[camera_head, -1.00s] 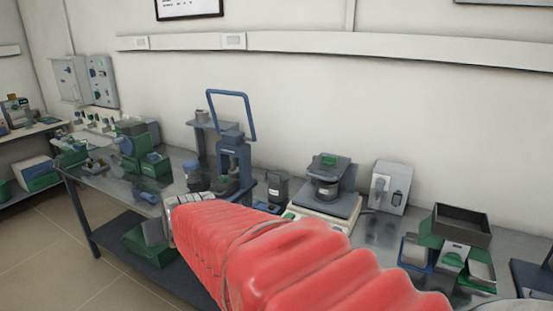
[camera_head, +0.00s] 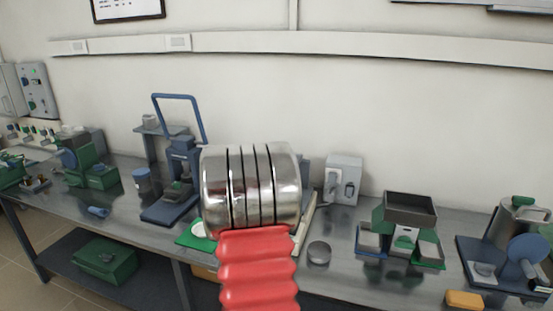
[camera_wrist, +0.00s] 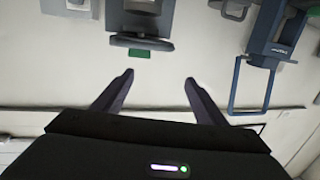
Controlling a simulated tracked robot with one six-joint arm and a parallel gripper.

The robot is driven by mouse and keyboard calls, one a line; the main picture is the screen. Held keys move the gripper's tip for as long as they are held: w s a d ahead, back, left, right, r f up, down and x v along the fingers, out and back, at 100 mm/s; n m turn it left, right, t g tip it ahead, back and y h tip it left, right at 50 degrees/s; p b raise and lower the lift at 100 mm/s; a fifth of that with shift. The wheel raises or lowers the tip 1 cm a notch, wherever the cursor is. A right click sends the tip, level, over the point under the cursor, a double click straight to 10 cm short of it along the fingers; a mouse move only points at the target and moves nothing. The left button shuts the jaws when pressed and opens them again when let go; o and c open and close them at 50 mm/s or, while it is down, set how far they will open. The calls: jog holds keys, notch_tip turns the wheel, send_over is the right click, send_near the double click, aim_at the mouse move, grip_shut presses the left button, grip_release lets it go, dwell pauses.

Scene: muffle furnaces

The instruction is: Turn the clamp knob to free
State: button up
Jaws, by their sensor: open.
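In the wrist view, my gripper (camera_wrist: 159,78) is open and empty, its two dark fingers spread apart. Beyond the fingertips is a grey device with a dark rounded bar (camera_wrist: 142,42) and a small green block (camera_wrist: 140,54). I cannot tell for sure which part is the clamp knob, or its setting. Neither finger visibly touches the device. In the head view, my arm's silver segment and red sleeve hide most of this device; only its pale base edge (camera_head: 306,222) shows on the right. The gripper itself is hidden there.
A blue press with a looped handle (camera_head: 178,97) stands left of my arm; its loop also shows in the wrist view (camera_wrist: 232,88). A grey switch box (camera_head: 343,180) stands behind, right. A green device with a dark tray (camera_head: 410,208) and a small round dish (camera_head: 319,252) are rightward.

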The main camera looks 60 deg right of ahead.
jog(key=shift+m+g+h, duration=0.4)
jog(key=shift+g+h, duration=0.2)
jog(key=s+d, duration=0.3)
jog(key=shift+s+f, duration=0.2)
jog(key=shift+f, duration=0.2)
jog(key=shift+x, duration=6.9)
jog(key=shift+c, duration=0.2)
jog(key=c, duration=1)
